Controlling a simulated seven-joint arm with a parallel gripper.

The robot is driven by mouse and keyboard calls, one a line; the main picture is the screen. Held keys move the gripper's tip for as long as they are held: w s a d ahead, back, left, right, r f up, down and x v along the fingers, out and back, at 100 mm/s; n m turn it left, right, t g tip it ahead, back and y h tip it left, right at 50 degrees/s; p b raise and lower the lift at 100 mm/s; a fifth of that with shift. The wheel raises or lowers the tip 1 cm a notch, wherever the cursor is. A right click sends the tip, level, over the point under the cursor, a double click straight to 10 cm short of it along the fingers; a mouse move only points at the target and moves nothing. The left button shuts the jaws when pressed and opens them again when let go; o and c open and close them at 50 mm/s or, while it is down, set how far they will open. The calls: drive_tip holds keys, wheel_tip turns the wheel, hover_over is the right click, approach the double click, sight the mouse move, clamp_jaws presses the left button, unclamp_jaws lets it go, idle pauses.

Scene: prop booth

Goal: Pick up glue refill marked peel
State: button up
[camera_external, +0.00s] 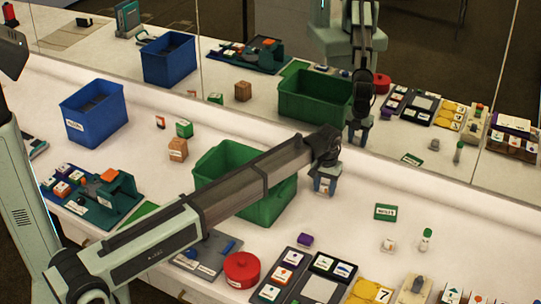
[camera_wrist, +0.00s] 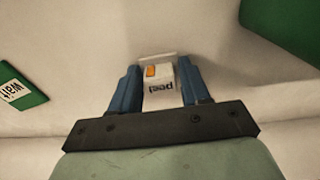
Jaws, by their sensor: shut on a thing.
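The glue refill (camera_wrist: 160,77) is a small white block with an orange patch and the word "peel", upside down in the wrist view. It sits between the two blue fingers of my gripper (camera_wrist: 157,88), which is shut on it. In the external view my gripper (camera_external: 325,184) points down just right of the green bin, with a pale bit of the refill showing between the fingers. I cannot tell how far it is above the table.
The green bin (camera_external: 268,210) stands left of my gripper, partly behind my arm. A green card marked "wait" (camera_external: 385,212) lies to the right, near a white bottle (camera_external: 426,240). A blue bin (camera_external: 95,115) stands at left. A mirror behind reflects the table. White tabletop is clear around the gripper's right.

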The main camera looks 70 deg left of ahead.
drive_tip(key=shift+c, duration=0.9)
